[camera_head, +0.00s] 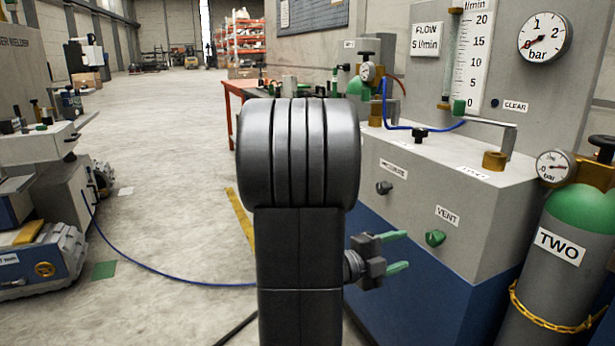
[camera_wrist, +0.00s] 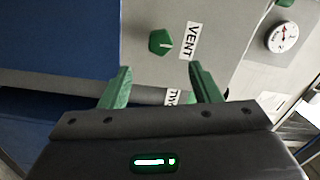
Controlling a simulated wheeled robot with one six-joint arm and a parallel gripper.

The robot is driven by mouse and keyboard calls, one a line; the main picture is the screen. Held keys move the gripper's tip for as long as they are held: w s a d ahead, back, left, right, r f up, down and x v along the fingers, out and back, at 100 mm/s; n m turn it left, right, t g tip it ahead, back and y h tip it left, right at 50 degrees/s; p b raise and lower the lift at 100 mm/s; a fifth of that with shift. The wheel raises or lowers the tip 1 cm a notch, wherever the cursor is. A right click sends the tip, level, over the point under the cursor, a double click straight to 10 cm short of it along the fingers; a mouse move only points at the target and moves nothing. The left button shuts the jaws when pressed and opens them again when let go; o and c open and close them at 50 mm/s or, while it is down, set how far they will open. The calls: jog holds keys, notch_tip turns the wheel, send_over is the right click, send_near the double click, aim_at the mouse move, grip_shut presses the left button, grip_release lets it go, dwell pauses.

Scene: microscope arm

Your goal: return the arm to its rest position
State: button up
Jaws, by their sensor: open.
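My gripper (camera_head: 398,252) has green fingers and sticks out to the right of my dark arm in the head view. Its fingers are apart, with nothing between them. In the wrist view the open fingers of my gripper (camera_wrist: 160,84) point toward a grey panel. The green VENT knob (camera_head: 435,238) is on the front of the grey cabinet, just right of the fingertips in the head view. The knob (camera_wrist: 160,42) also shows beyond the fingers in the wrist view, apart from them. My arm hides part of the middle of the scene.
The grey and blue cabinet (camera_head: 463,215) stands close on the right, with gauges and a blue hose (camera_head: 400,127) above. A green-topped cylinder marked TWO (camera_head: 560,262) stands at the far right. A red table (camera_head: 233,86) is behind. Open concrete floor (camera_head: 165,190) lies left.

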aim_at(430, 238)
jog(key=b+x, duration=0.2)
jog(key=x, duration=0.7)
jog(key=shift+d, duration=0.15)
jog(key=p+v, duration=0.4)
jog(key=v, duration=1)
jog(key=b+x, duration=0.4)
jog(key=x, duration=1)
jog(key=shift+f, duration=0.1)
jog(key=shift+r+n+p, duration=0.35)
jog(key=shift+n+p, duration=0.25)
jog(key=shift+p, duration=0.05)
jog(key=shift+w+n+p, duration=0.1)
jog(key=shift+n+p, duration=0.3)
jog(key=shift+p, duration=0.05)
jog(key=n+p, duration=0.6)
jog(key=shift+n+p, duration=0.35)
jog(key=shift+n, duration=0.05)
jog(key=n+p, duration=0.5)
jog(key=shift+r+n+p, duration=0.1)
jog(key=shift+n+p, duration=0.2)
jog(key=shift+p, duration=0.1)
jog(key=shift+n+p, duration=1.15)
jog(key=shift+n, duration=0.05)
